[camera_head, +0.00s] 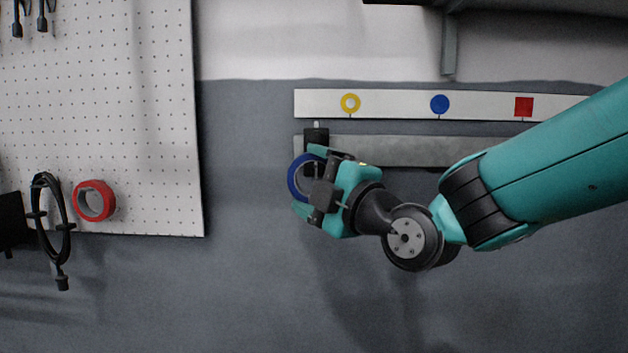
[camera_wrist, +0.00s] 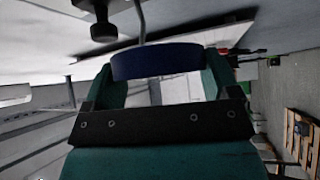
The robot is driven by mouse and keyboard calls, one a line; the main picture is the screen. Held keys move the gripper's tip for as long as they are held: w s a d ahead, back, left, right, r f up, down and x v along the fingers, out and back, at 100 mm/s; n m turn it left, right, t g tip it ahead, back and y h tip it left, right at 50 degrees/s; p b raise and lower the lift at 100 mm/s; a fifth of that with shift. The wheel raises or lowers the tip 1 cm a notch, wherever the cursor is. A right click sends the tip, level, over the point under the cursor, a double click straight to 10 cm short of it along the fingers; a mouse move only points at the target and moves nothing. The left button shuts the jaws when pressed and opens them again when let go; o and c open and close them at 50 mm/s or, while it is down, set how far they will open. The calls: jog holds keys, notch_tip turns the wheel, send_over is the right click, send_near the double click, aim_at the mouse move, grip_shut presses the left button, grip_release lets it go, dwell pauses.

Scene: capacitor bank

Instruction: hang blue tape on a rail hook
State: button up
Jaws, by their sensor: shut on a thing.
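A roll of blue tape (camera_head: 294,178) is held by my gripper (camera_head: 307,182) in front of the left end of the grey rail (camera_head: 400,151). In the wrist view the blue tape (camera_wrist: 160,62) spans the space between the two fingers of my gripper (camera_wrist: 160,82), which is shut on it. A thin metal rod (camera_wrist: 140,20) comes down to the tape's far edge there, beside a black knob (camera_wrist: 103,30). I cannot tell whether the rod passes through the ring. A black bracket (camera_head: 316,135) shows at the rail just above my gripper.
A white strip (camera_head: 395,104) above the rail carries a yellow ring (camera_head: 351,103), a blue disc (camera_head: 439,104) and a red square (camera_head: 523,106). At left, a pegboard (camera_head: 110,110) holds red tape (camera_head: 94,201) and a black cable (camera_head: 50,215). The wall below the rail is bare.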

jog(key=w+b, duration=0.1)
jog(key=w+f, duration=0.1)
jog(key=w, duration=0.1)
jog(key=shift+w+d+b, duration=0.1)
jog(key=shift+d+b, duration=0.1)
jog(key=shift+b, duration=0.2)
jog(key=shift+w+a+f+b, duration=0.1)
jog(key=shift+w+f+b, duration=0.1)
jog(key=shift+w+b, duration=0.25)
dwell(0.5)
jog(key=o, duration=0.8)
jog(key=shift+s+r, duration=0.1)
